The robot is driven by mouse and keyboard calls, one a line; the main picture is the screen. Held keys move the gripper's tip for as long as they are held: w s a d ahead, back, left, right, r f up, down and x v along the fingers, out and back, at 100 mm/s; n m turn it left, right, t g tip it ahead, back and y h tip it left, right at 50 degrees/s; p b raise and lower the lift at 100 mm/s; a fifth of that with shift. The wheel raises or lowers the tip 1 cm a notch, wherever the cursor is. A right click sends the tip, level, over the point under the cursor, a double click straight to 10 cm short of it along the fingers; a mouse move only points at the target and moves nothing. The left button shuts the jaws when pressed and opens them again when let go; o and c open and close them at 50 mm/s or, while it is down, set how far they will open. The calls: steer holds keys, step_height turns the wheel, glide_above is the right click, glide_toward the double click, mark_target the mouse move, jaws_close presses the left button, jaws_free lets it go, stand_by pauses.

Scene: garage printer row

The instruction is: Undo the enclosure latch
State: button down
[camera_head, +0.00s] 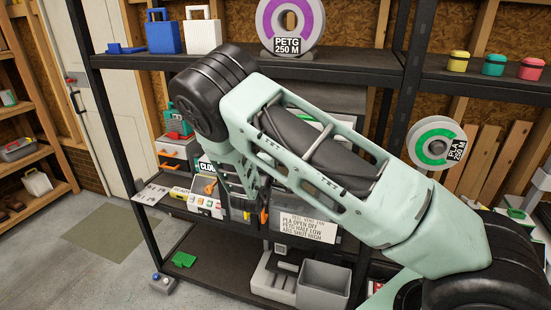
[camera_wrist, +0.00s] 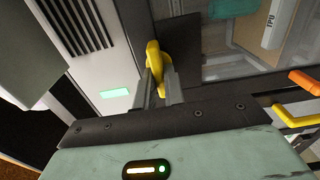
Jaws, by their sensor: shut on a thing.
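In the wrist view, my gripper (camera_wrist: 159,82) has its two narrow fingers closed around a yellow latch (camera_wrist: 153,58). The latch stands upright in the picture, at the edge between a light panel and the dark frame of the enclosure's clear front (camera_wrist: 215,72). The lower part of the latch is hidden between the fingers. In the head view my arm crosses in front of the enclosure, and my gripper and the yellow latch cannot be made out there.
An orange handle (camera_wrist: 305,80) and a yellow bar (camera_wrist: 299,117) stick out at the right in the wrist view. A lettered sign (camera_head: 310,227) hangs at the shelf front. Grey bins (camera_head: 323,283) stand on the lower shelf. Open floor (camera_head: 105,233) lies left.

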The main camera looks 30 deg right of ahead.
steer(key=c, duration=1.5)
jaws_free()
steer(key=shift+a, duration=0.15)
steer(key=shift+b+v, duration=2.85)
steer(key=shift+v, duration=5.8)
steer(key=shift+f, duration=0.1)
